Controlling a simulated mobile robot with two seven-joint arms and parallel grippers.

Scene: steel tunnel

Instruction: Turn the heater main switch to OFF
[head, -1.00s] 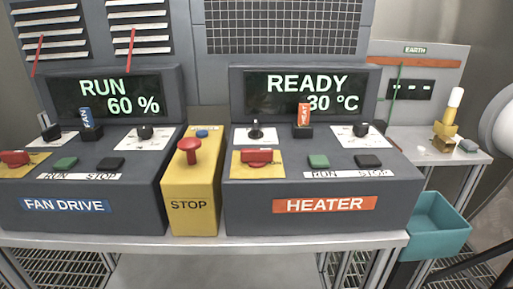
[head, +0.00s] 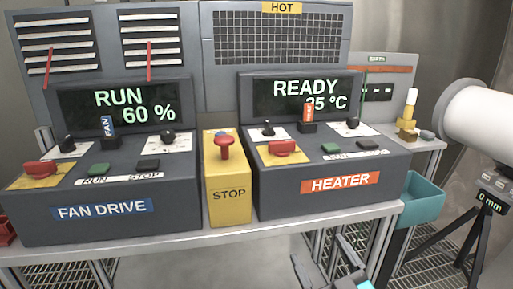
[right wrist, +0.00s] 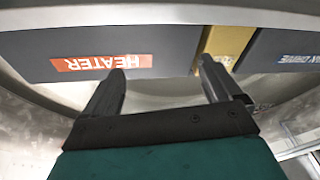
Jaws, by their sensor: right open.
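The heater console (head: 330,205) is a dark grey box with an orange HEATER label. On its sloped top, a red rotary handle (head: 282,147) lies crosswise on a yellow plate, apparently the main switch. Its display (head: 305,97) reads READY, 25 °C. My right gripper (head: 320,255) is at the bottom of the head view, in front of and below the console, open and empty. In the right wrist view its two fingers (right wrist: 161,72) are spread, with the HEATER label (right wrist: 100,62) upside down beyond them. The handle is outside the wrist view. My left gripper is not in view.
A yellow STOP box (head: 228,195) with a red mushroom button stands left of the heater. The fan drive console (head: 110,212) has a similar red handle (head: 40,168). A teal bin (head: 424,200) hangs at right, near a white cylinder (head: 490,122) on a tripod.

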